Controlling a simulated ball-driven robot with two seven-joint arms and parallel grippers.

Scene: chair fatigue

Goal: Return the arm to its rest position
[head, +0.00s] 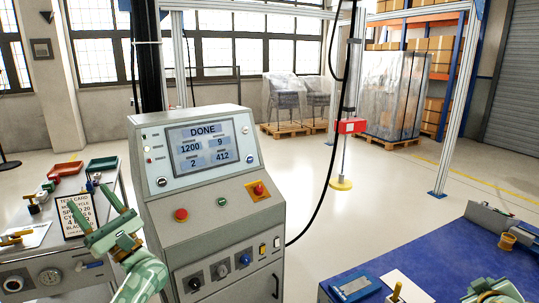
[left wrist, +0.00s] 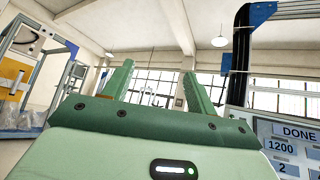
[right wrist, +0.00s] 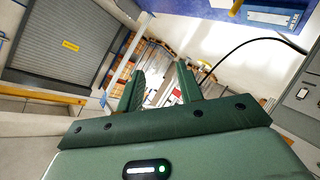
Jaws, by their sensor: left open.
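My left gripper (head: 88,197) is pale green with darker fingers. It is raised in front of the left bench, just left of the grey control console (head: 218,200). Its fingers are spread and nothing is between them; they also show apart in the left wrist view (left wrist: 158,68). Part of my right arm's end (head: 492,291) shows at the bottom right edge, over the blue bench. In the right wrist view my right gripper (right wrist: 159,70) has its fingers apart with nothing held.
The left bench carries a printed card (head: 77,214), a red tray (head: 67,169) and a green tray (head: 102,163). A black cable hangs beside the console. Open floor lies behind.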

